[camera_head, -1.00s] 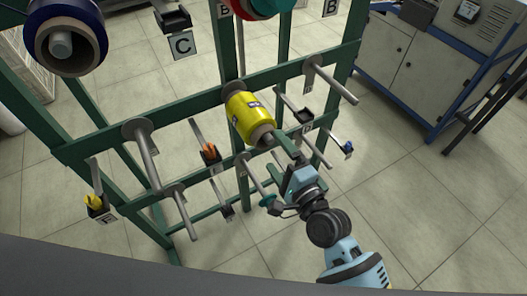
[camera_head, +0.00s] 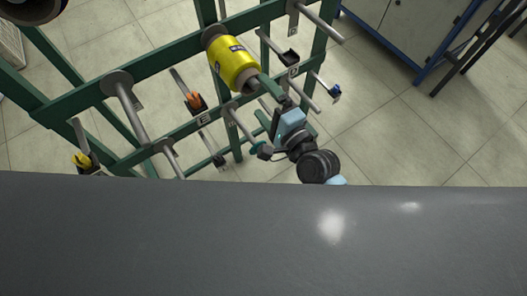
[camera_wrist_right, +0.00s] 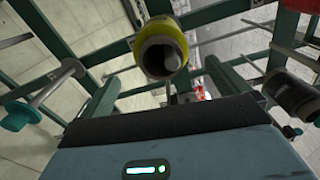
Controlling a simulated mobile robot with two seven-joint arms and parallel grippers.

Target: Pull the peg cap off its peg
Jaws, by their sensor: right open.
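A teal disc-shaped cap (camera_head: 258,148) is on the free end of a thin grey peg (camera_head: 242,129) on the green rack. It also shows at the left edge of the wrist view (camera_wrist_right: 22,115). My right gripper (camera_head: 266,100) is open, its green fingers apart and nothing held between them. It is just beyond the cap in the head view, beside the end of a yellow bobbin (camera_head: 232,62) on a neighbouring peg. In the wrist view the bobbin's hollow end (camera_wrist_right: 163,55) faces me between the fingers. My left gripper is not in view.
Bare pegs (camera_head: 130,105) and small labelled holders, one with an orange item (camera_head: 194,99), stick out around the cap. The green rack beam (camera_head: 160,63) runs behind. A grey surface (camera_head: 260,240) fills the lower head view. Tiled floor lies to the right.

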